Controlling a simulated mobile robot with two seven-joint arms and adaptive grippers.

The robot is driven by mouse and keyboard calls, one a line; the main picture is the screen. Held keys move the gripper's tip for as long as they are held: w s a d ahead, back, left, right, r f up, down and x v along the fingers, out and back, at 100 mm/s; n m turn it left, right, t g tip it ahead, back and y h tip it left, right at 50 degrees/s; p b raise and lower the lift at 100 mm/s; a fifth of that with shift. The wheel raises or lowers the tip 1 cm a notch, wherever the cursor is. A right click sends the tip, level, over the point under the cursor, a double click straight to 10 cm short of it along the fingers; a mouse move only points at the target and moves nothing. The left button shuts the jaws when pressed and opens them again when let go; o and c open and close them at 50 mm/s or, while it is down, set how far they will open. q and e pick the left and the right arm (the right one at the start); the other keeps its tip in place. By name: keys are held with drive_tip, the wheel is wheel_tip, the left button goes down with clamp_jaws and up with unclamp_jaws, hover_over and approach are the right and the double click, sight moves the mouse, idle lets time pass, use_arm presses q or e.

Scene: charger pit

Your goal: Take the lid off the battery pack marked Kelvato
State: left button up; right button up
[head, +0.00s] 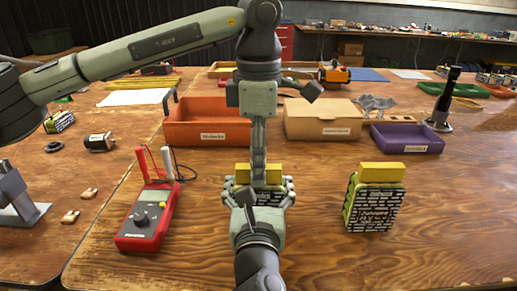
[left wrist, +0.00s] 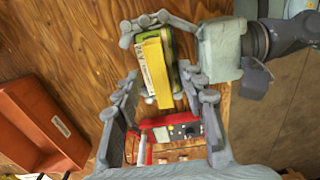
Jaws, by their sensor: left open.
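A battery pack with a yellow lid (head: 274,174) stands at mid-table; its label is mostly hidden and I cannot read its name. My right gripper (head: 260,187) comes from the near side with its fingers closed around the pack's sides. My left gripper (head: 259,180) points down above this pack, open. In the left wrist view its fingers (left wrist: 160,76) are either side of the yellow lid (left wrist: 155,70), apart from it. A second pack (head: 372,207) with a yellow lid (head: 381,172) stands to the right, untouched; its label is too small to read surely.
A red multimeter (head: 146,222) with upright probes stands left of the held pack. Behind are an orange-red bin (head: 205,133), a cardboard box (head: 322,122) and a purple tray (head: 407,139). The table is clear in front of the right-hand pack.

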use_arm(q)
drive_tip(key=shift+c, duration=0.5)
clamp_jaws()
drive_tip(key=shift+r, duration=0.3)
idle(0.5)
drive_tip(key=shift+r, duration=0.85)
drive_tip(key=shift+r, duration=2.05)
use_arm(e)
drive_tip(key=shift+f, duration=0.1)
drive_tip(key=o, duration=1.8)
drive_tip(key=shift+s, duration=0.15)
